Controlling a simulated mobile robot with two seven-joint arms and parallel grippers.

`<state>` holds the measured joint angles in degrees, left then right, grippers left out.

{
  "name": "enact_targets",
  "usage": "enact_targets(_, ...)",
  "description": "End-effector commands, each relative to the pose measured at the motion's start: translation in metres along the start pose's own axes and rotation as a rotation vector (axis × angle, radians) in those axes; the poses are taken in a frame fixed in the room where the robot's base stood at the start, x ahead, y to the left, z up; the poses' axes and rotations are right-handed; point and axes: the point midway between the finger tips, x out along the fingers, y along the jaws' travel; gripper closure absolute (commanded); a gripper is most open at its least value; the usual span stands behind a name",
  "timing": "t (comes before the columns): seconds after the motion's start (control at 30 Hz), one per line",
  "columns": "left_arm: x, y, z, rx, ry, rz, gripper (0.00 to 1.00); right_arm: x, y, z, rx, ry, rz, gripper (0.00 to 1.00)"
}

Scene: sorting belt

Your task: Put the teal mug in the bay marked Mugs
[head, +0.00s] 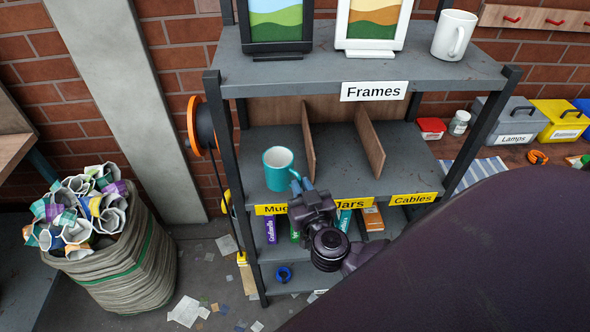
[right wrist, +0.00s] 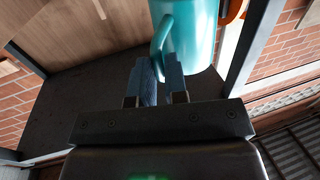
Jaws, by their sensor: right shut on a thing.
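The teal mug (head: 278,172) is upright in the left bay of the middle shelf (head: 340,170), behind the yellow Mugs label (head: 271,209). My right gripper (head: 301,187) reaches in from the front and is shut on the mug's handle. In the right wrist view the blue fingertips (right wrist: 160,72) pinch the handle of the teal mug (right wrist: 195,30). I cannot tell whether the mug's base touches the shelf. My left gripper is not in view.
A wooden divider (head: 308,140) stands just right of the mug; another divider (head: 369,140) separates the Jars and Cables bays. The dark left post (head: 231,150) is close to the mug. The top shelf holds picture frames and a white mug (head: 454,35). The Jars and Cables bays look empty.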

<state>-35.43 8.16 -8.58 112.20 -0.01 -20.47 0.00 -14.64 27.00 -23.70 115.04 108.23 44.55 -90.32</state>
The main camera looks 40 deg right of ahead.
Motion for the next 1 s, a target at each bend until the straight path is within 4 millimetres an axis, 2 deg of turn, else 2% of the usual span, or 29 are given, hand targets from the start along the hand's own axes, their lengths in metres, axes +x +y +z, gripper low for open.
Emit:
enact_targets(0.1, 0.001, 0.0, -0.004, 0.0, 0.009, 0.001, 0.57, 0.027, 0.006, -0.002, 0.0, 0.005, 0.001, 1.0)
enact_targets(0.53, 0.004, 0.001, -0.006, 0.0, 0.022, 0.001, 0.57, 0.114, 0.027, -0.001, 0.001, 0.003, 0.001, 1.0)
enact_targets(0.63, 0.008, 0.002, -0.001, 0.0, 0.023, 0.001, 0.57, 0.113, 0.027, 0.015, 0.003, -0.002, 0.0, 1.0)
enact_targets(0.87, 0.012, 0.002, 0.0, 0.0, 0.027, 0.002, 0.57, 0.113, 0.027, 0.026, 0.002, 0.001, 0.0, 1.0)
enact_targets(1.0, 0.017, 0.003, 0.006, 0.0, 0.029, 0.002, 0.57, 0.112, 0.027, 0.045, 0.002, -0.002, 0.001, 1.0)
